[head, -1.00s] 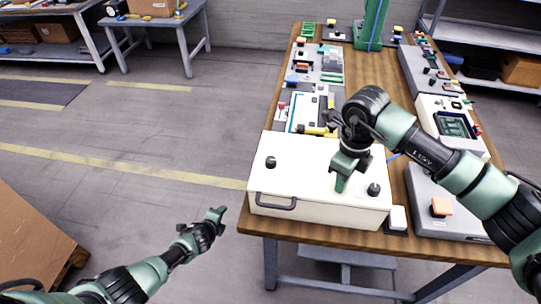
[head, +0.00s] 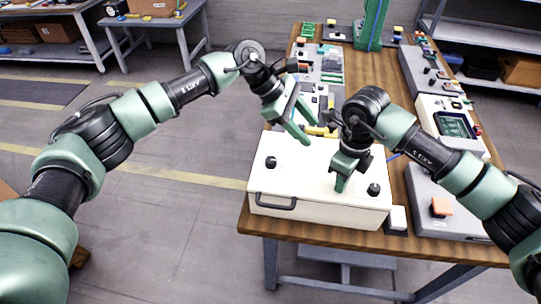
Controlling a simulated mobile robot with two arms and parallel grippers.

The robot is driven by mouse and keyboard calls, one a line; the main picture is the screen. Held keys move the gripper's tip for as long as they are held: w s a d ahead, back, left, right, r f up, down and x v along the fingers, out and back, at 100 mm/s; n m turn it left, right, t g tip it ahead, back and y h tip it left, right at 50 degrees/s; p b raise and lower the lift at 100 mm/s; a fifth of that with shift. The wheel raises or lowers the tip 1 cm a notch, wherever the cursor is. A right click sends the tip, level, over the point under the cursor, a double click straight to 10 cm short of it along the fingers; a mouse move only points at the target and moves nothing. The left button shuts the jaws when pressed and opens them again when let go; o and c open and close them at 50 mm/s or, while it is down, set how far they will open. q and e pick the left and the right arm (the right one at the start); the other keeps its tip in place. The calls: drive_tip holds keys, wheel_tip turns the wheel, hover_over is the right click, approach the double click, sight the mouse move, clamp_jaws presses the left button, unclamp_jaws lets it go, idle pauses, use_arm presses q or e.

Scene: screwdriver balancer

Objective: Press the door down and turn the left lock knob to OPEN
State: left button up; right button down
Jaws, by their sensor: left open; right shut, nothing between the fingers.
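The door is the white lid (head: 310,178) of a box near the table's front left corner, and it looks flat. A black left lock knob (head: 271,162) stands on its left part. A black right knob (head: 374,190) stands near its right edge. A dark handle (head: 276,203) is on the box's front. My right gripper (head: 341,187) is shut and points down at the lid, left of the right knob; whether it touches is hard to tell. My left gripper (head: 306,132) is open and empty above the lid's back part, behind and right of the left knob. Knob markings are too small to read.
The wooden table (head: 310,230) carries several panels behind the box. A grey panel with an orange button (head: 441,206) and a small white block (head: 398,218) stand to the right. A yellow-handled tool (head: 322,131) lies behind the lid. The floor left of the table is open.

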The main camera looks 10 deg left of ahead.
sight(271, 160)
use_arm(q)
drive_tip(key=s+a+r+m+y, duration=0.4)
drive_tip(key=s+a+y, duration=0.1)
drive_tip(key=a+y, duration=0.25)
drive_tip(key=f, duration=0.8)
drive_tip(key=w+f, duration=0.1)
drive_tip(key=f, duration=0.3)
drive_tip(key=shift+a, duration=0.3)
clamp_jaws()
